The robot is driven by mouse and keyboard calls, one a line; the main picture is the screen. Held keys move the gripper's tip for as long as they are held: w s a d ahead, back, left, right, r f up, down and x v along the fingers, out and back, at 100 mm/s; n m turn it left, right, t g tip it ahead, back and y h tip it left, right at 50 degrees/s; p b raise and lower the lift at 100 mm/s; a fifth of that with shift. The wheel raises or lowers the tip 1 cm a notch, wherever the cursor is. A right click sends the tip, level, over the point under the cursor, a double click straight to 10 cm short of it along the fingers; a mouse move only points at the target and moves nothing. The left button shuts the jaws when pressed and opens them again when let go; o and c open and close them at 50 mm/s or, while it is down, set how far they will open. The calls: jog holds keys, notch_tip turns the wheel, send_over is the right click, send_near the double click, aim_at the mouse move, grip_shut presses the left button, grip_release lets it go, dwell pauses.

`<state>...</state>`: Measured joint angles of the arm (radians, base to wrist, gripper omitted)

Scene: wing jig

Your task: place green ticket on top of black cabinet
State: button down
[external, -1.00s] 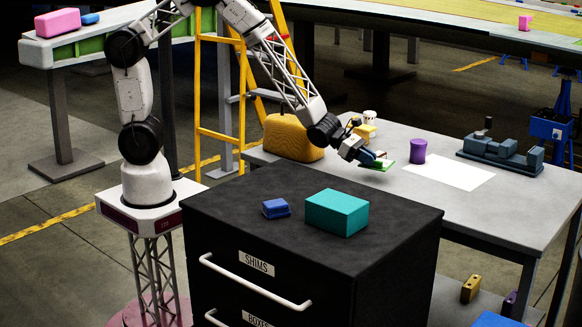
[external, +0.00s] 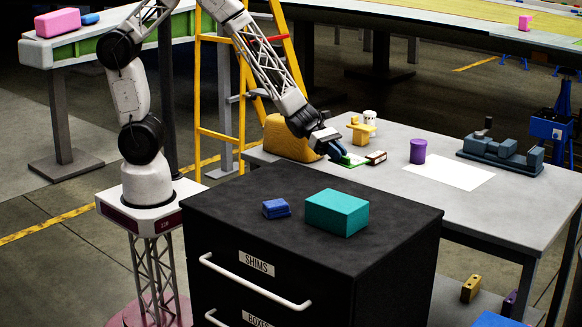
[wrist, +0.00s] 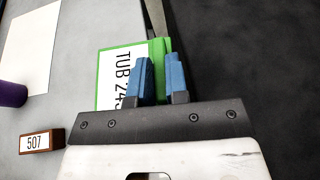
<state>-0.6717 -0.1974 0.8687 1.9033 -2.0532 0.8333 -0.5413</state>
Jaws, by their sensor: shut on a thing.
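The green ticket (wrist: 118,72) is a white card with a green border, black "TUB" lettering and a green grip block. My gripper (wrist: 162,78) is shut on that block, between its blue fingers. In the external view the ticket (external: 353,159) is small, beyond the cabinet's back edge near the grey table's left part, with my gripper (external: 338,153) at its left. The black cabinet (external: 250,205) stands in front, with a "SHIMS" drawer. Its top carries a teal box (external: 337,212) and a blue block (external: 276,208).
A brown block labelled 507 (wrist: 42,142) lies on the grey table (external: 500,205), near a purple cylinder (external: 418,151) and white sheet (external: 449,172). A mustard bag-like object (external: 288,138) sits behind my gripper. The cabinet top's left and right parts are clear.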

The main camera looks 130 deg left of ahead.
jog(key=s+d+m+h, duration=0.1)
jog(key=s+d, duration=0.1)
jog(key=d, duration=0.1)
jog(key=s+d+r+m+h, duration=0.1)
jog(key=s+d+h, duration=0.1)
jog(key=s+d, duration=0.1)
jog(key=s+d+r+m+g+h, duration=0.1)
jog(key=s+d, duration=0.1)
jog(key=d, duration=0.3)
jog(key=shift+s+d+r+m, duration=0.1)
jog(key=shift+s+m, duration=0.15)
jog(key=shift+m, duration=0.15)
jog(key=s+d+m+g+h, duration=0.1)
jog(key=s+d, duration=0.2)
jog(key=s+d+m+g+h, duration=0.1)
jog(key=s+d, duration=0.2)
jog(key=s+d+m+h, duration=0.1)
jog(key=s+d+h, duration=0.1)
jog(key=s+d, duration=0.1)
jog(key=shift+s+d+r+m+g, duration=0.15)
jog(key=shift+d+r+m+g, duration=0.15)
jog(key=shift+d+m+g, duration=0.1)
send_over(301, 185)
jog(key=shift+d+f, duration=0.1)
jog(key=shift+f, duration=0.65)
jog(key=shift+f, duration=0.1)
jog(key=shift+f, duration=1.7)
jog(key=shift+f, duration=0.15)
